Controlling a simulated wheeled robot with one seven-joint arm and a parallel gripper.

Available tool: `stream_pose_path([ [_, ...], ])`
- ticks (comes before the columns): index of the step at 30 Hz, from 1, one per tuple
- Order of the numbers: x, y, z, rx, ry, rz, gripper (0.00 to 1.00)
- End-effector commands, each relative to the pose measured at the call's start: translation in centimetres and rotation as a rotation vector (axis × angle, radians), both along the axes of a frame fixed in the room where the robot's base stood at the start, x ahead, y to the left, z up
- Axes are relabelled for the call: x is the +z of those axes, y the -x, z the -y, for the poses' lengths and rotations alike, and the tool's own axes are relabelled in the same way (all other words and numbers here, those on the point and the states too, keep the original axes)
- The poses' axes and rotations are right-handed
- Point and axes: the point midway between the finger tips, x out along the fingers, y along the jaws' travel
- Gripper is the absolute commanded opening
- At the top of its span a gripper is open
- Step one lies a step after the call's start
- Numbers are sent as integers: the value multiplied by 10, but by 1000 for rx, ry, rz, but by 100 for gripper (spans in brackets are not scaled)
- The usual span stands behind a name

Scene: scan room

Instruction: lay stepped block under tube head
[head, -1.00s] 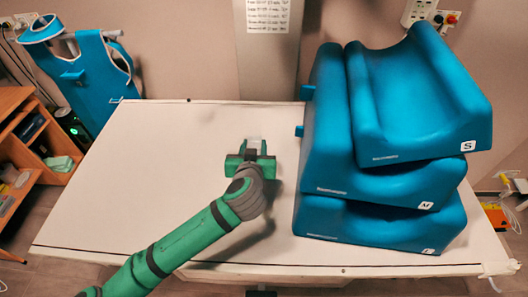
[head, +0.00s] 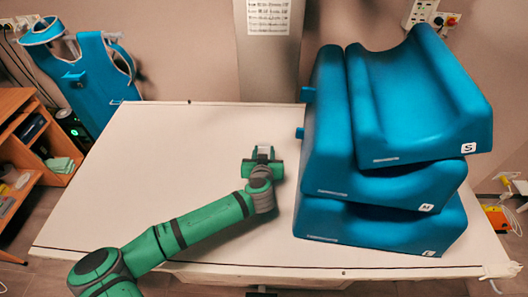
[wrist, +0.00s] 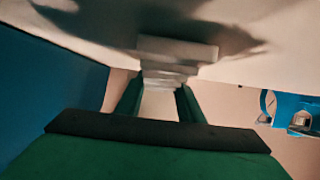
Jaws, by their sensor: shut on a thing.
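My gripper (head: 264,153) is over the white table, just left of the blue foam stack. It is shut on a pale stepped block (wrist: 175,50), whose stair-like ridges show between and beyond the two green fingers in the wrist view. In the head view only a small pale part of the block (head: 264,149) shows between the fingers. A dark shadow lies on the table around the block in the wrist view; I cannot tell whether the block touches the table. I cannot make out the tube head in either view.
Blue foam cushions marked S, M and L (head: 380,215) are stacked on the right of the white table (head: 150,190). A grey column (head: 268,65) with a notice stands behind it. A blue apron (head: 95,80) hangs at back left. The table's left half is clear.

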Motion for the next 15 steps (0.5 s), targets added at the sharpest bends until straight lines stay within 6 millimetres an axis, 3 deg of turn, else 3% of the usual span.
stream_pose_path([
  [11, -3, 0, 0, 1, 3, 1, 0],
  [12, -4, 0, 0, 1, 3, 0, 37],
  [14, -4, 0, 0, 0, 1, 1, 51],
  [15, -4, 0, 0, 0, 1, 0, 53],
])
